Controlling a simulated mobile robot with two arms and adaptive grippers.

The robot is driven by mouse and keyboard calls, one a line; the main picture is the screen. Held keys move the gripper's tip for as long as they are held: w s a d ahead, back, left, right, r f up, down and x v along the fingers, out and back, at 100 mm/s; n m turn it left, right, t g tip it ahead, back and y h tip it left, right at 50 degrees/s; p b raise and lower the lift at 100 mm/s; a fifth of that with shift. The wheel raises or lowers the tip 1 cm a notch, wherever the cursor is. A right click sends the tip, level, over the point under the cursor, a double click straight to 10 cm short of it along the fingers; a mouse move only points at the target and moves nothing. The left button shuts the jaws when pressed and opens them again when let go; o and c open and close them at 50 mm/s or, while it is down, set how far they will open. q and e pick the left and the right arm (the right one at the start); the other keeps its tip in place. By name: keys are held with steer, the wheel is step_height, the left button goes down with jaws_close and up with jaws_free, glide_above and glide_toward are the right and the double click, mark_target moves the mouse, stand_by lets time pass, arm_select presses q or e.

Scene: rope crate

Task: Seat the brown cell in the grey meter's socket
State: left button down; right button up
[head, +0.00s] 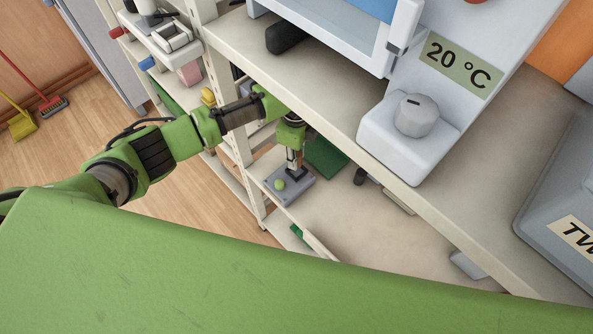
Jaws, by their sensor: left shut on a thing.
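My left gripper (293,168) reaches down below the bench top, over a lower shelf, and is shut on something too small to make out. A flat grey block (303,190) with a round yellow-green part (279,184) lies right under the gripper. I cannot tell whether this block is the grey meter, and no socket can be made out. Whether the gripper touches the block is unclear. The brown cell cannot be made out. My right gripper is out of view.
A white device marked 20 °C (460,65) stands on the bench top (340,105), whose edge is close to my left arm. A dark green item (326,157) lies beside the gripper. A grey case (560,190) is at the right. Shelf posts (232,125) stand near the arm.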

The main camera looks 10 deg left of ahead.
arm_select(q)
steer(key=shift+f+b, duration=0.5)
steer(key=shift+f, duration=0.95)
steer(key=shift+f+b, duration=0.5)
steer(key=shift+f, duration=0.3)
stand_by(0.3)
steer(key=c, duration=1.7)
jaws_free()
step_height(320, 180, up, 8)
steer(key=shift+f, duration=0.25)
steer(key=shift+d, duration=0.1)
